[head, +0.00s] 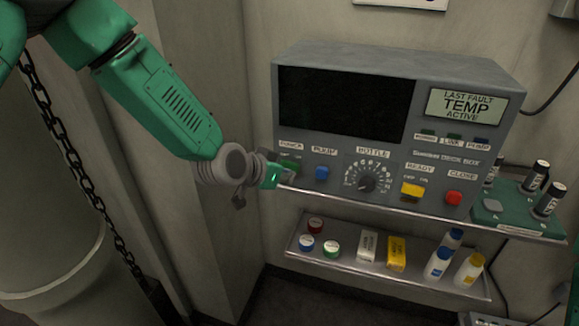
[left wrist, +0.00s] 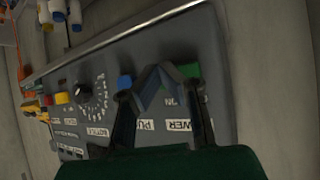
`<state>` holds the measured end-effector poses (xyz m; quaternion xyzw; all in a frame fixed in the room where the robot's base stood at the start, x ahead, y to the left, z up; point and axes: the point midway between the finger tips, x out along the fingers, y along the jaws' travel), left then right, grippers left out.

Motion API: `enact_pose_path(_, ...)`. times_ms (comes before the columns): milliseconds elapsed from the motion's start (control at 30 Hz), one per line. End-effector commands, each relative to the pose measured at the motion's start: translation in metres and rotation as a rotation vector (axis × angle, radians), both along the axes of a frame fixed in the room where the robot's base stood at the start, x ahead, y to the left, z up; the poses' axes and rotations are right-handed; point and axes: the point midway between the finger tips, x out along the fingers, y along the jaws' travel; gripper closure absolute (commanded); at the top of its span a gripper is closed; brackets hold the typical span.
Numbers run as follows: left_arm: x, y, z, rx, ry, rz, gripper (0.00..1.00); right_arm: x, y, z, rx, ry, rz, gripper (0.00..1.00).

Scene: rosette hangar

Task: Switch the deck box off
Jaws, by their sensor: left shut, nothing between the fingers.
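The deck box (head: 285,150) is a grey panel unit standing on a metal shelf. Its large screen (head: 345,103) is black, while a small display (head: 466,104) reads "LAST FAULT TEMP ACTIVE". A green power button (head: 290,164) sits at the lower left of its face, partly covered by my left gripper (head: 276,178). In the left wrist view, my left gripper (left wrist: 162,78) is shut and empty, with its fingertips beside the green button (left wrist: 190,71) and the POWER label partly behind a finger. I cannot tell whether they touch. My right gripper is not in view.
Right of the power button are a blue button (head: 322,173), a black dial (head: 367,183), a yellow switch (head: 411,190) and a red button (head: 453,198). A lower shelf (head: 380,279) holds caps, small boxes and bottles. A green tray (head: 515,222) with dark bottles stands at right.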

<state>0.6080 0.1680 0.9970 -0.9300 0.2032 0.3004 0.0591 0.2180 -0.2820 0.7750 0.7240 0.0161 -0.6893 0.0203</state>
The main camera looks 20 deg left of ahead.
Motion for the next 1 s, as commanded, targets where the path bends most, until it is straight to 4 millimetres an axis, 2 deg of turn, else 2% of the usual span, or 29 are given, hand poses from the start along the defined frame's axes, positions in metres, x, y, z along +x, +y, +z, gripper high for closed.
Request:
enact_pose_path(433, -0.042, -0.005, 0.0, 0.0, 0.002, -0.001, 1.0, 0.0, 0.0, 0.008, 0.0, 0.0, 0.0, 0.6)
enact_pose_path(833, -0.048, -0.005, -0.001, 0.001, 0.002, 0.0, 1.0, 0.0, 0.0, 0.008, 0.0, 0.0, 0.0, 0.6)
enact_pose_path(933, -0.054, -0.003, -0.012, 0.003, 0.025, 0.004, 1.0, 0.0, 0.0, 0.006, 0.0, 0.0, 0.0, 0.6)
enact_pose_path(1000, -0.067, 0.0, -0.034, 0.008, 0.069, 0.013, 1.0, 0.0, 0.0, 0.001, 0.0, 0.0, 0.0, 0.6)
